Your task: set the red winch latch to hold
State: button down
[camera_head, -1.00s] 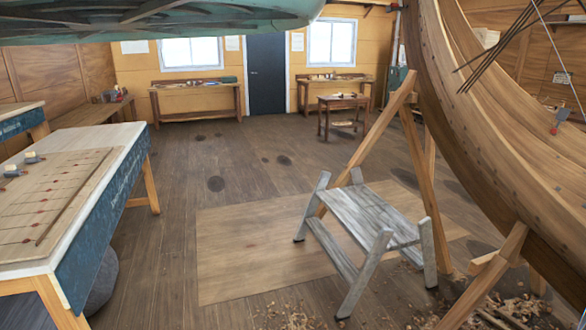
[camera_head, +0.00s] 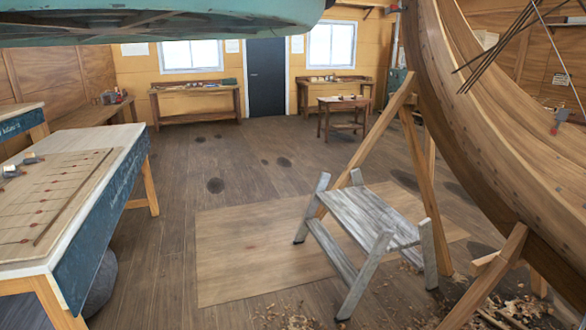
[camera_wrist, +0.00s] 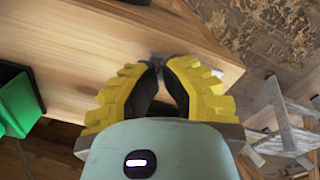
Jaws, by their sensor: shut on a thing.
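My gripper (camera_wrist: 158,68) has yellow ribbed fingers and shows only in the wrist view. Its fingertips close on a small dark grey piece (camera_wrist: 154,60) at the edge of a pale wooden surface (camera_wrist: 130,35). The fingers hide most of this piece, and I cannot tell whether it belongs to the winch latch. No red shows on it. A small whitish part (camera_wrist: 212,76) shows just behind the right finger. I cannot make out a red winch latch for certain in either view.
Green boxlike things (camera_wrist: 18,102) stand left of my gripper. A grey step stool (camera_head: 365,215) stands beside the wooden hull (camera_head: 490,130), with shavings on the floor. A bench with a marked board (camera_head: 60,190) is at left. A green hull (camera_head: 160,25) hangs overhead. The middle floor is clear.

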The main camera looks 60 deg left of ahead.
jog(key=shift+f+b, duration=0.3)
jog(key=shift+f, duration=0.2)
notch_tip(320, 180, up, 7)
jog(key=p, duration=0.8)
jog(key=shift+r, duration=0.1)
dwell(0.4)
